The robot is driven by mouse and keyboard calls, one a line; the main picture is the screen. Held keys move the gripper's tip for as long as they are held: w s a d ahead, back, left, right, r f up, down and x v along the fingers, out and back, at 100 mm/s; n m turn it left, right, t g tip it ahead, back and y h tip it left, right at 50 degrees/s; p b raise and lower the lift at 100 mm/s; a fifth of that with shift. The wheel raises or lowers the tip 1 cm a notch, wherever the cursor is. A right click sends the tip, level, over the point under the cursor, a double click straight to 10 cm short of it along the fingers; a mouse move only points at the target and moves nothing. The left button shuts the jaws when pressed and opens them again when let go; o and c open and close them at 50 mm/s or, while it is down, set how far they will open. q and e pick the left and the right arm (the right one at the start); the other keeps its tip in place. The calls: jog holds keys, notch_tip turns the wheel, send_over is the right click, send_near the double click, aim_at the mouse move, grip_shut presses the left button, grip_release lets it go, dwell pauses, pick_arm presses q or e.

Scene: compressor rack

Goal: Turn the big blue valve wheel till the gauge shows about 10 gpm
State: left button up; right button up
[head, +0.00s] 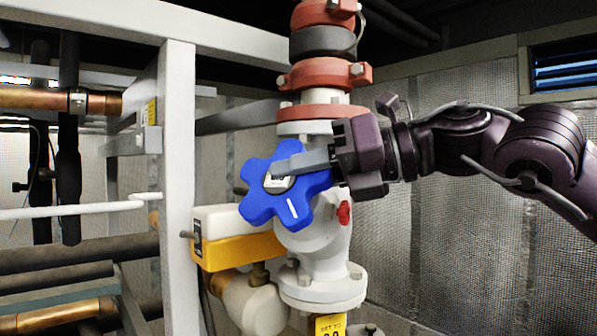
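The big blue valve wheel (262,205) sits on the front of the white valve body (325,245); it has rounded lobes, a pale hub label and a white mark on its lower lobe. My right gripper (290,165) comes from the right and is at the wheel. One grey finger lies across the wheel's face near the hub. The other finger is hidden, so I cannot tell whether the gripper is closed on a lobe. A white and yellow box (240,250) with a small dark end panel sits left below the wheel; no gauge reading is legible. My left gripper is out of view.
A white frame post (180,180) stands close left of the wheel. Red flanges (325,75) are above the valve, and a small red knob (343,213) is at its right. A yellow tag (330,325), partly cut off, hangs below. Copper pipes (60,98) run at the left.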

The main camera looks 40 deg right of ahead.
jog(key=o, duration=0.3)
jog(key=shift+s+d+b, duration=0.3)
jog(key=shift+b, duration=0.1)
jog(key=b+v, duration=0.3)
jog(key=v, duration=0.4)
